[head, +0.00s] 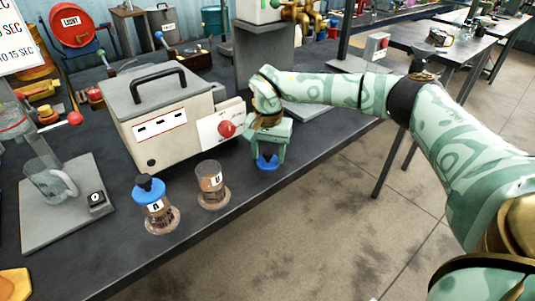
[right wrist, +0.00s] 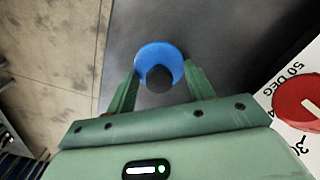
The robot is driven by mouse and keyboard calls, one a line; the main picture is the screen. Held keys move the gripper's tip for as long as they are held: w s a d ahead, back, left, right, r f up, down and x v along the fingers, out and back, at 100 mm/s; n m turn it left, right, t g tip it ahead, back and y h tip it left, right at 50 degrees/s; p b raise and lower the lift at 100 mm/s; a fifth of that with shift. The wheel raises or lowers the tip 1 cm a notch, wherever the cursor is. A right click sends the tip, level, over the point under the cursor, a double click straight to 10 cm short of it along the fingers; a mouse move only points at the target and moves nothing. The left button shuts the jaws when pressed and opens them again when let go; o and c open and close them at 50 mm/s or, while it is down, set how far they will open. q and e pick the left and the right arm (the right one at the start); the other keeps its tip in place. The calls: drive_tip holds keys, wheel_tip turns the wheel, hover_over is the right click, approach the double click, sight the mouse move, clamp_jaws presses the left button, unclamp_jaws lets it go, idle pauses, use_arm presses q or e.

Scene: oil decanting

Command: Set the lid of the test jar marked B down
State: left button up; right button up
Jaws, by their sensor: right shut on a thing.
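My right gripper (head: 268,148) points down over the dark bench, right of the jars, and is shut on a blue lid (head: 267,162). In the right wrist view the lid (right wrist: 150,50) with its black knob (right wrist: 160,78) sits between the two fingers (right wrist: 161,72). The lid is at or just above the bench top; I cannot tell whether it touches. An open test jar (head: 210,187) stands upright without a lid; its label letter is hard to read. The jar marked A (head: 157,210) wears its blue lid (head: 149,189). My left gripper is out of view.
A heating box (head: 165,115) with a black handle and a red knob (head: 226,128) stands behind the jars, close left of my right gripper. A glass mug (head: 48,180) stands on a grey stand at the left. The bench's front edge runs close to the lid.

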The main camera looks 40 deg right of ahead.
sight(268, 151)
drive_tip(key=o, duration=1.1)
drive_tip(key=shift+c, duration=0.2)
wheel_tip(268, 151, up, 12)
drive_tip(key=p, duration=0.3)
drive_tip(key=shift+p, duration=0.4)
drive_tip(key=shift+r, duration=0.1)
